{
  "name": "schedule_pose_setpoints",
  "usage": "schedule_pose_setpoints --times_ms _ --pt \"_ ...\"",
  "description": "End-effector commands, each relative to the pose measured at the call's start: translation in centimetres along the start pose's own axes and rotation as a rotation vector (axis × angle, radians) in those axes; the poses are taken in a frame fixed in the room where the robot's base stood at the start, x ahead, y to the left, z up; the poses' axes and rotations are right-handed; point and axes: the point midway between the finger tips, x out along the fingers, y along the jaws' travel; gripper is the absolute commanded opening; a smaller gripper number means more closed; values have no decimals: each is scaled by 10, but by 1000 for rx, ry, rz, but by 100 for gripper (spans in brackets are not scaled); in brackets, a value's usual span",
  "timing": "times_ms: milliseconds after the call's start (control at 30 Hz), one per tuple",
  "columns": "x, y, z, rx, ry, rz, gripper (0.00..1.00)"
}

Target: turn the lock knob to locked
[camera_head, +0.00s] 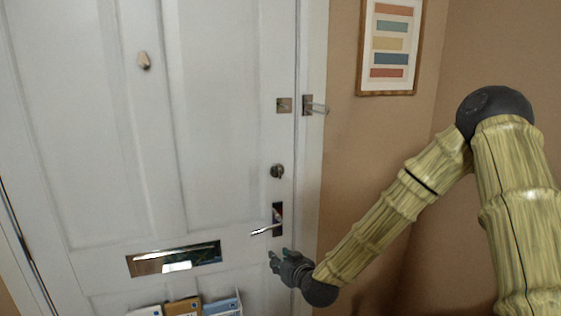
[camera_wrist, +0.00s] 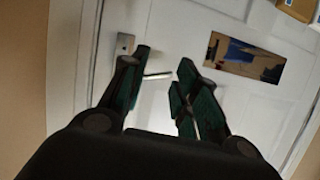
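The lock knob (camera_head: 277,171) is a small dark metal piece on the white door (camera_head: 225,60), above the lever handle (camera_head: 268,226). I cannot make out which way it is turned. My gripper (camera_head: 279,258) is just below and right of the lever handle in the head view, apart from the knob. In the wrist view my gripper (camera_wrist: 162,85) has its green-padded fingers spread with nothing between them. The lever handle (camera_wrist: 157,76) shows beyond the gap between the fingers. The knob is not visible in the wrist view.
A mail slot (camera_head: 174,259) is low on the door, with a rack of papers (camera_head: 185,308) below it. A latch with a bar (camera_head: 312,107) sits on the frame higher up. A framed picture (camera_head: 390,45) hangs on the right wall. The space before the knob is clear.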

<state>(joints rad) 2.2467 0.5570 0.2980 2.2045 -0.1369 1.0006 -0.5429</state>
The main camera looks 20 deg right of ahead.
Motion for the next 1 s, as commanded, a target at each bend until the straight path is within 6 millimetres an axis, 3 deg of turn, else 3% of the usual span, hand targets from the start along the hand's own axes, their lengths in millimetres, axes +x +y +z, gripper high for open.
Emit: schedule_pose_setpoints --times_ms 33,100,200,300,400,567,1000 --pt "-2 9 -51 -2 75 16 30" --pt "-5 20 -103 -15 162 37 30" --pt "-12 34 -160 -27 258 65 30" --pt "-19 43 -198 -35 323 87 30" --pt "-22 48 -218 -42 355 99 30" --pt "-18 50 -226 -44 366 103 30" --pt "30 55 -244 -43 363 102 30"
